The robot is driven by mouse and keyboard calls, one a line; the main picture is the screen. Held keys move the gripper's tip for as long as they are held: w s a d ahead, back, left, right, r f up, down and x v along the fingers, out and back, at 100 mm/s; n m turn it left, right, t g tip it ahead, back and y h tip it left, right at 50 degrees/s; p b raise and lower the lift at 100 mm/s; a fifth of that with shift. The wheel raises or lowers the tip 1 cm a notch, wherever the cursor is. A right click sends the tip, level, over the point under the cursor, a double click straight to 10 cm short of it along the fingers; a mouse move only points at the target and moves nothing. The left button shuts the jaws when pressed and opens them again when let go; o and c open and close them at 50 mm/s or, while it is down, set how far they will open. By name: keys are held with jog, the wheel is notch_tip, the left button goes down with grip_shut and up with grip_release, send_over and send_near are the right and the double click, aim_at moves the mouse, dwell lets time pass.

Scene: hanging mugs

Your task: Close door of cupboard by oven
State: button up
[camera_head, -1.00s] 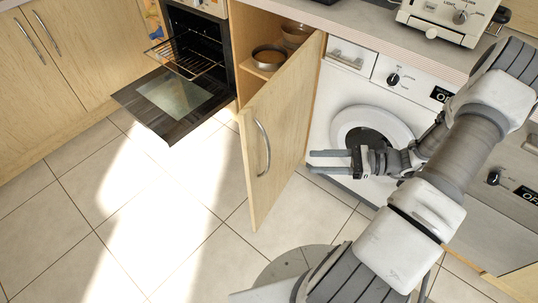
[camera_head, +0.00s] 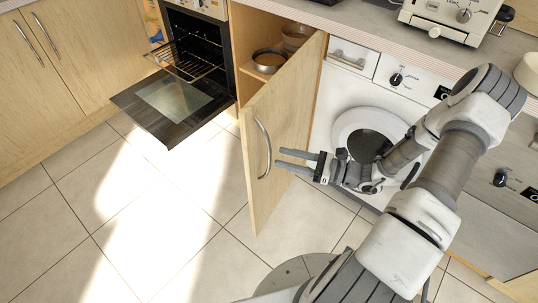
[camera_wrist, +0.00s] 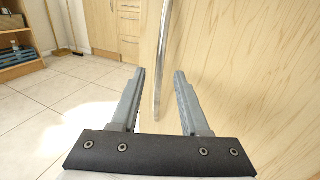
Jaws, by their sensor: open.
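The light wood cupboard door (camera_head: 284,135) beside the oven stands open, swung out over the floor. Its curved metal handle (camera_head: 262,148) is on the outer face and also shows in the wrist view (camera_wrist: 164,45). The cupboard (camera_head: 254,28) is open behind it, with bowls (camera_head: 268,62) on a shelf. My gripper (camera_head: 278,159) is open and empty, its fingers pointing left at the door near the handle. In the wrist view the handle lines up in the gap between my fingertips (camera_wrist: 160,72); I cannot tell whether they reach around it. No contact is clear.
The oven door (camera_head: 172,102) is folded down open to the left, with a rack (camera_head: 185,65) pulled partly out. A washing machine (camera_head: 352,100) stands right of the cupboard, behind my arm. A toaster oven (camera_head: 450,15) sits on the counter. The tiled floor (camera_head: 150,215) in front is clear.

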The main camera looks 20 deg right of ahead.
aim_at(269, 170)
jog(key=shift+b+x, duration=0.4)
jog(key=shift+x, duration=2.25)
grip_shut()
